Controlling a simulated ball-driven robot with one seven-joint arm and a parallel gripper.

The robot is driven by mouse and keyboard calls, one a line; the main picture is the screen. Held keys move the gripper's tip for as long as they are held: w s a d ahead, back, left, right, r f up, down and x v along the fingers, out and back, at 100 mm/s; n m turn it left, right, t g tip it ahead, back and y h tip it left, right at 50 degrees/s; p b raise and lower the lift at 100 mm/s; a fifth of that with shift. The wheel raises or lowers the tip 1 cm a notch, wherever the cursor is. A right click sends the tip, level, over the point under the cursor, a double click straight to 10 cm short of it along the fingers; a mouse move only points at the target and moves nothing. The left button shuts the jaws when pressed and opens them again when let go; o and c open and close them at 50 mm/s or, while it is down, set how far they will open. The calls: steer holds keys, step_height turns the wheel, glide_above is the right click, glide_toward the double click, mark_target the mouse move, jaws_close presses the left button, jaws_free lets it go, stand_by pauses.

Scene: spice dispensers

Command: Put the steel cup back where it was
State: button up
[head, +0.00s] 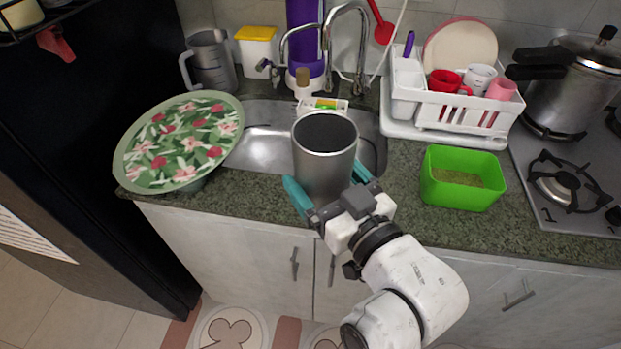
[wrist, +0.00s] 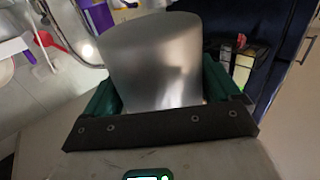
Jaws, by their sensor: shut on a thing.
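The steel cup (head: 325,160) is a plain grey metal cylinder, upright with its open top showing in the head view. My gripper (head: 328,190) has its two teal fingers around the cup's lower part, one on each side, and is shut on it. The cup is in front of the sink at the counter's front edge in the picture; its base is hidden, so I cannot tell whether it touches the counter. In the wrist view the cup (wrist: 155,62) fills the space between the green fingers of my gripper (wrist: 160,95).
A flowered round tray (head: 180,143) is left of the sink (head: 262,150). A green bin (head: 460,178) stands on the counter at right, before a white dish rack (head: 455,108). The stove (head: 570,160) holds a pressure cooker (head: 570,85). Some counter (head: 405,165) beside the sink is bare.

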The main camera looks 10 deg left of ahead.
steer(key=w+a+f, duration=0.1)
steer(key=w+f, duration=0.4)
steer(key=w+a+f, duration=0.1)
steer(key=w+f, duration=0.1)
steer(key=w, duration=0.1)
steer(key=shift+w+a+f, duration=0.2)
steer(key=shift+a+f, duration=0.1)
steer(key=shift+f, duration=1.55)
steer(key=shift+f, duration=0.2)
steer(key=o, duration=1.2)
